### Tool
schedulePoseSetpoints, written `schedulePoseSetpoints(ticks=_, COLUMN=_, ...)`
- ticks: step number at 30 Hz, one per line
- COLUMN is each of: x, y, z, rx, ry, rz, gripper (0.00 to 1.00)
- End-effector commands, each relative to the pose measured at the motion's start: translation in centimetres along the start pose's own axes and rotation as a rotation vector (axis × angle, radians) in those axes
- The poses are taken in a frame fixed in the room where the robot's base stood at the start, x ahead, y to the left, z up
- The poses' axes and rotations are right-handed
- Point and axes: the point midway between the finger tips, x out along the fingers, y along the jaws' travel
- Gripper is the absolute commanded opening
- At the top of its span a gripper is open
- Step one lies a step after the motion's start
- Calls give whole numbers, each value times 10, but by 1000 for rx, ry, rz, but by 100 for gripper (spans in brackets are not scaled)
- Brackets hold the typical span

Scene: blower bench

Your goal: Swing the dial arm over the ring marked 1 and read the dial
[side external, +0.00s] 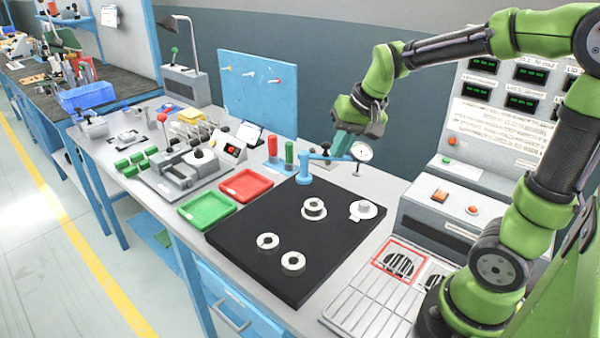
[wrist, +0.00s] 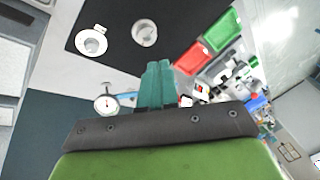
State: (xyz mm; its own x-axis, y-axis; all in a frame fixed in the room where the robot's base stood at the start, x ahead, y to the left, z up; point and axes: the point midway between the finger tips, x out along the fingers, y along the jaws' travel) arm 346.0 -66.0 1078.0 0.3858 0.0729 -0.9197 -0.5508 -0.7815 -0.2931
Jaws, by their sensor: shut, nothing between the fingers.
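The dial arm is a blue bar (side external: 328,158) on a blue post (side external: 304,168) at the black mat's far edge. Its round white dial (side external: 361,152) hangs at the right end, beyond the mat in the picture and not over any ring. In the wrist view the dial (wrist: 106,104) is left of my fingers; its reading is too small to tell. My gripper (side external: 341,152) has its teal fingers together, empty, close beside the bar; contact is unclear. Rings sit on the mat: far middle (side external: 314,209), far right (side external: 363,210), near left (side external: 268,241), near right (side external: 293,261). I cannot read a 1 on any.
The black mat (side external: 240,240) has bare room around the rings. Red (side external: 246,185) and green (side external: 207,211) trays lie left of it. Red (side external: 272,147) and green (side external: 289,151) upright pieces stand near the post. A grey control box (side external: 450,207) is at right.

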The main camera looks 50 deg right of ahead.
Motion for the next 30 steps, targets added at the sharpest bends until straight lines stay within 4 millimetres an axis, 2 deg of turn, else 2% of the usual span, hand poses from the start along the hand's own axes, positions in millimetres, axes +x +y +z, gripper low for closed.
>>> schedulePoseSetpoints(ticks=1, x=13, y=10, z=-24, rx=41, ry=-9, rz=41, gripper=0)
schedulePoseSetpoints(ticks=6, x=49, y=52, z=-100, rx=156, ry=2, rz=184, gripper=0)
schedulePoseSetpoints(ticks=12, x=78, y=100, z=-172, rx=230, ry=52, rz=347, gripper=0)
schedulePoseSetpoints(ticks=15, x=79, y=109, z=-196, rx=241, ry=88, rz=391, gripper=0)
schedulePoseSetpoints(ticks=18, x=69, y=107, z=-210, rx=245, ry=123, rz=397, gripper=0)
schedulePoseSetpoints(ticks=21, x=69, y=106, z=-213, rx=254, ry=127, rz=395, gripper=0)
schedulePoseSetpoints(ticks=26, x=90, y=116, z=-213, rx=259, ry=123, rz=396, gripper=0)
schedulePoseSetpoints(ticks=30, x=118, y=127, z=-214, rx=257, ry=121, rz=396, gripper=0)
